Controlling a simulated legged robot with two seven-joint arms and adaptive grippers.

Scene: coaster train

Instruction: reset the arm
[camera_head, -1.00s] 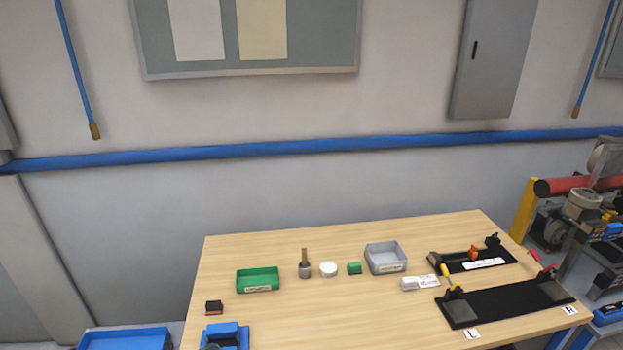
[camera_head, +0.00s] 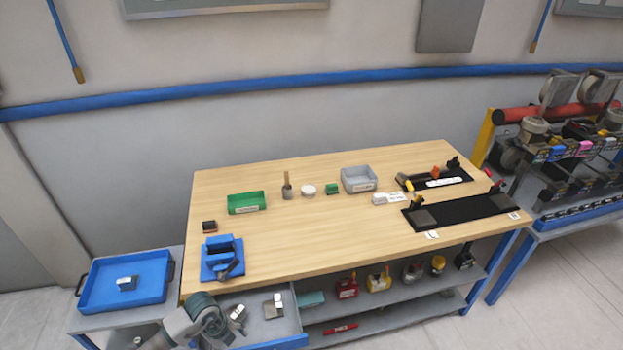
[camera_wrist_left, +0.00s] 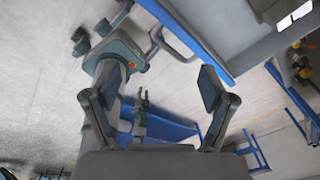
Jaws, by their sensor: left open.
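My left arm (camera_head: 200,315) comes in at the bottom left of the head view, in front of the open drawer. Its gripper cannot be made out clearly there. In the left wrist view my left gripper (camera_wrist_left: 158,78) is open, with its two fingers wide apart and nothing between them. Behind the fingers are the grey floor, some blue frame parts and grey-teal arm links of mine. My right gripper cannot be made out with certainty in either view.
The wooden table (camera_head: 310,235) holds a green bin (camera_head: 247,203), a grey bin (camera_head: 358,180), a blue fixture (camera_head: 222,258) and black track fixtures (camera_head: 460,212). An open drawer (camera_head: 262,325) with small parts juts out below. A blue tray (camera_head: 125,280) stands left. The table's front middle is clear.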

